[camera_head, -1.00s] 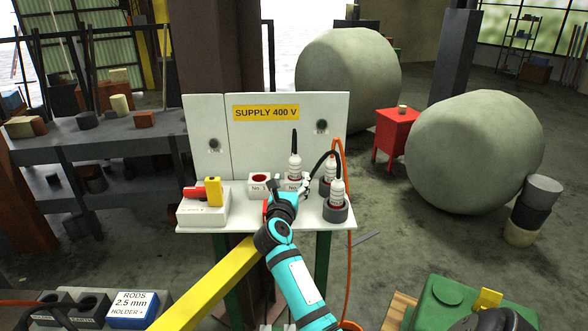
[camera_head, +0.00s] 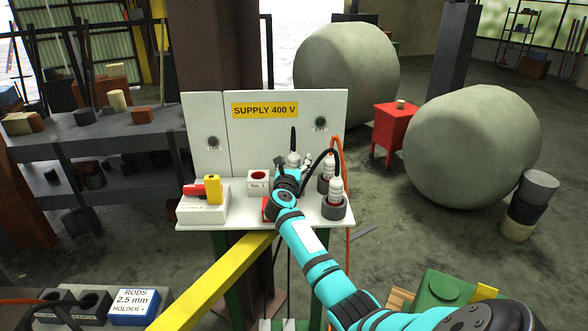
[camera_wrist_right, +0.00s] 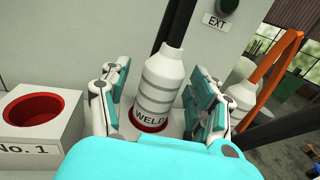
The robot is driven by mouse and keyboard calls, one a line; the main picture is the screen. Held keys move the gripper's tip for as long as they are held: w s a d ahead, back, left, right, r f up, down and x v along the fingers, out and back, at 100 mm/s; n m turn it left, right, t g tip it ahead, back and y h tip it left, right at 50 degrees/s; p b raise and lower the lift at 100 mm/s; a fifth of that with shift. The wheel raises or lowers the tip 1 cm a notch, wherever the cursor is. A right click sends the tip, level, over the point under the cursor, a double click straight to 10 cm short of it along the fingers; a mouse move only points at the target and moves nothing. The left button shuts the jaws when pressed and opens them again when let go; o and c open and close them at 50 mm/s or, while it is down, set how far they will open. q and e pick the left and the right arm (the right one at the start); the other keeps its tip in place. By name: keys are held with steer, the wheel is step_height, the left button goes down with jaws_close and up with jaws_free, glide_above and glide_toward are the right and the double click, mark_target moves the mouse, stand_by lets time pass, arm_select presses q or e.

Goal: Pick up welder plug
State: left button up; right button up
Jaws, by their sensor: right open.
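The welder plug is white with grey bands and the letters "WELD" (camera_wrist_right: 158,90). It stands upright in a red-lined socket in the right wrist view, with a black cable at its top. In the head view the plug (camera_head: 293,158) is partly hidden behind my right wrist. My right gripper (camera_wrist_right: 162,95) is open, with one finger on each side of the plug. Whether the fingers touch it I cannot tell. The right gripper also shows in the head view (camera_head: 292,165), mostly hidden by its own arm. My left gripper is not in view.
An empty red socket marked No. 1 (camera_wrist_right: 35,110) is left of the plug. Two more white plugs (camera_head: 335,190) stand at the shelf's right, near an orange cable (camera_head: 347,250). A white block with red and yellow parts (camera_head: 203,208) is at the left. The supply panel (camera_head: 265,140) rises behind.

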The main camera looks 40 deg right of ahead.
jaws_close()
stand_by(0.3)
steer(key=shift+w, duration=0.1)
